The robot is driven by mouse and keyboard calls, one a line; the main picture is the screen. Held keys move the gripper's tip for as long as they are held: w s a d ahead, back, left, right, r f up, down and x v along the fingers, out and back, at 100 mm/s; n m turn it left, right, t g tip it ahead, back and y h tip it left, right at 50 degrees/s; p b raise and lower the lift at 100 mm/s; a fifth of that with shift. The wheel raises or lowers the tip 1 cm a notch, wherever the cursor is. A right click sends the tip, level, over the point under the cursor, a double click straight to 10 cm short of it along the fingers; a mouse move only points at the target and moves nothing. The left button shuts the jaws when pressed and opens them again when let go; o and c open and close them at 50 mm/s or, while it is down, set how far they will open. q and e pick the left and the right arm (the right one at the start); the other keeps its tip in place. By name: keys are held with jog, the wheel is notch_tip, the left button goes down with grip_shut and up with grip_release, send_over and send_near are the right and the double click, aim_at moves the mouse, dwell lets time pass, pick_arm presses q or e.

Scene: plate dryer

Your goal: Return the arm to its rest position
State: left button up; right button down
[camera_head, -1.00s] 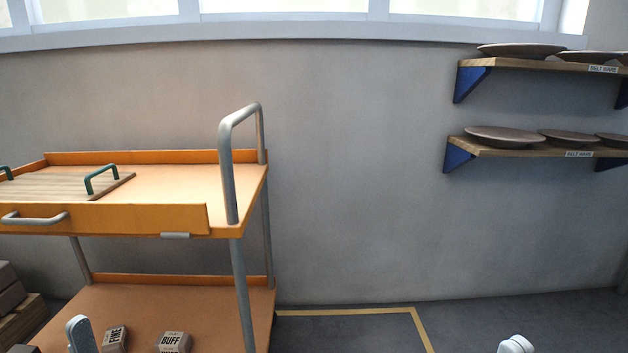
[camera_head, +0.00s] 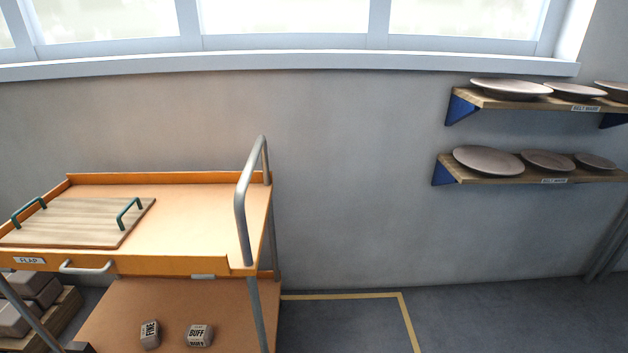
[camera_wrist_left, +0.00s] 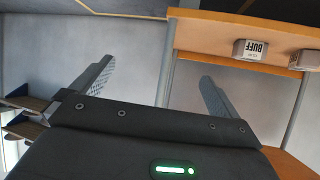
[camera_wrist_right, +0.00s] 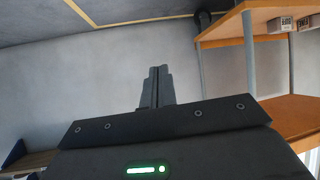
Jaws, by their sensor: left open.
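My left gripper (camera_wrist_left: 157,70) shows in the left wrist view with its two fingers wide apart and nothing between them. My right gripper (camera_wrist_right: 157,70) shows in the right wrist view with its fingers together and nothing held. Both point at open space in front of the grey wall, and neither touches anything visible. I cannot make out either gripper clearly in the head view.
An orange cart (camera_head: 200,202) stands at left, with a handled wooden board (camera_head: 75,222) on top. BUFF (camera_head: 199,335) and FINE (camera_head: 150,335) blocks sit on its lower shelf. Wall shelves (camera_head: 470,172) hold plates at right. Taped floor (camera_head: 340,296) is clear.

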pick_arm(q)
jog(key=s+a+f+g+y+p, duration=0.1)
jog(key=s+a+f+g+p, duration=0.1)
jog(key=s, duration=0.9)
jog(key=s+a+f+g+y+p, duration=0.1)
jog(key=s+a+g+p, duration=0.3)
jog(key=s, duration=0.7)
jog(key=s+a+f+g+p, duration=0.3)
jog(key=s+f+g, duration=0.1)
jog(key=s, duration=0.7)
jog(key=shift+s+a+n+g+y+p, duration=0.15)
jog(key=shift+a+n+g+y+p, duration=0.15)
jog(key=shift+y+p, duration=0.1)
pick_arm(e)
jog(key=s+d+f+g+h, duration=0.1)
jog(key=s+d+f+g, duration=0.1)
jog(key=s, duration=0.9)
jog(key=s+d+f+g+h, duration=0.1)
jog(key=s+d+g, duration=0.3)
jog(key=s, duration=0.7)
jog(key=s+d+f+g, duration=0.3)
jog(key=s+f+g, duration=0.1)
jog(key=s, duration=0.7)
jog(key=shift+s+m+g+h, duration=0.15)
jog(key=shift+m+g+h, duration=0.15)
jog(key=shift+h, duration=0.1)
